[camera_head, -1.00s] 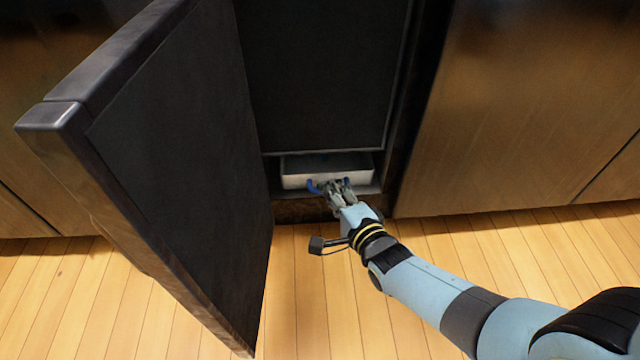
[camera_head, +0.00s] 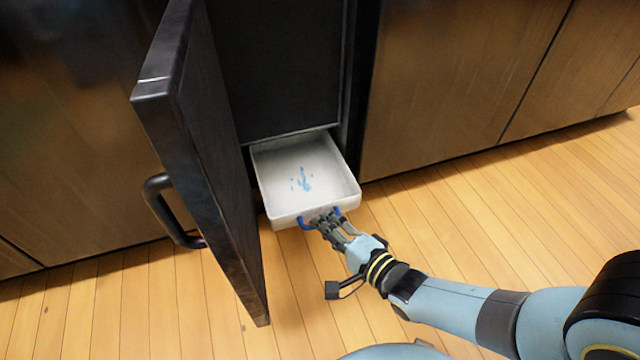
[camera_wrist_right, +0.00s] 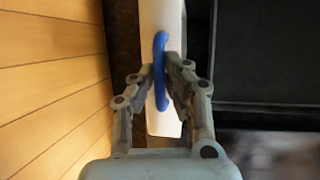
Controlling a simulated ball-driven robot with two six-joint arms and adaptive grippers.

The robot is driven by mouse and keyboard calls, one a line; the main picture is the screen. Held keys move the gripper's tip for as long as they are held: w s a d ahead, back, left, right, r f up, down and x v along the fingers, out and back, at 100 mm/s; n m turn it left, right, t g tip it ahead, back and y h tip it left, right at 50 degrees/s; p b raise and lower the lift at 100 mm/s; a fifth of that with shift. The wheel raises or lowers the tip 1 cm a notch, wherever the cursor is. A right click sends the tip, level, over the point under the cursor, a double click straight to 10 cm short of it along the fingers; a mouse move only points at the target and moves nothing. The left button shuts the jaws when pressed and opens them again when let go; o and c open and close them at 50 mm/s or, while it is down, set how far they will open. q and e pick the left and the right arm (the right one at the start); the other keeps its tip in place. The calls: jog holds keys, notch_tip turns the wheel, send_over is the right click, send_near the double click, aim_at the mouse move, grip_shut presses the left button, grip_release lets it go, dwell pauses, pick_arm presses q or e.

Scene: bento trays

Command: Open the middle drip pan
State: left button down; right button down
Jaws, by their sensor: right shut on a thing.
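The drip pan (camera_head: 272,178) is a white shallow tray at the bottom of the open cabinet in the head view. It is pulled well out over the floor, with light blue marks on its inner base. Its blue handle (camera_head: 303,223) is on the front wall. My right gripper (camera_head: 323,219) is shut on this handle. In the right wrist view the blue handle (camera_wrist_right: 160,58) stands between the two fingers of the gripper (camera_wrist_right: 164,88), with the white pan front (camera_wrist_right: 162,16) behind it. My left gripper is not in view.
The dark cabinet door (camera_head: 222,160) stands open left of the pan, with a black bar handle (camera_head: 160,211) on its outer face. Brown cabinet panels (camera_head: 440,80) flank the opening. The wooden floor (camera_head: 490,215) in front is clear.

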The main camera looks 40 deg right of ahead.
jog(key=shift+s+f, duration=0.15)
jog(key=shift+s, duration=0.1)
jog(key=c, duration=1.6)
grip_release()
jog(key=shift+c, duration=0.2)
jog(key=shift+r, duration=0.4)
jog(key=o, duration=1.1)
notch_tip(320, 180, up, 7)
jog(key=shift+w+f, duration=0.2)
notch_tip(320, 180, up, 2)
jog(key=shift+r, duration=0.1)
jog(key=c, duration=1.1)
jog(key=shift+s+r, duration=0.15)
jog(key=shift+r, duration=0.15)
